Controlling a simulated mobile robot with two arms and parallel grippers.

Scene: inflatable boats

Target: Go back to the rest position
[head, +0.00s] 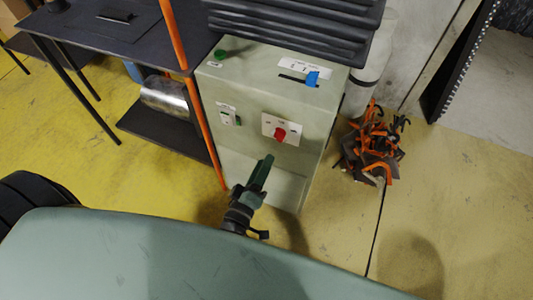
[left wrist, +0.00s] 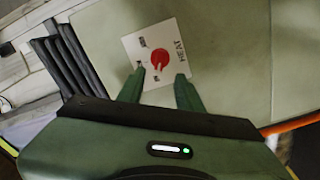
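My left gripper (head: 263,170) is in front of a pale green control box (head: 238,165), below its red knob. In the left wrist view, its two green fingers (left wrist: 160,92) are spread apart with nothing between them. The red knob (head: 280,134) sits on a white plate on the box's front. It also shows in the left wrist view (left wrist: 159,60), beyond the fingertips, on a plate marked "HEAT". The knob looks apart from the fingers. My right gripper is in neither view.
The box also has a green switch (head: 237,120) and a blue slider (head: 312,78). A dark table (head: 120,35) with an orange pole (head: 197,110) stands left. A pile of orange and black clamps (head: 372,148) lies right. Yellow floor is clear at lower right.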

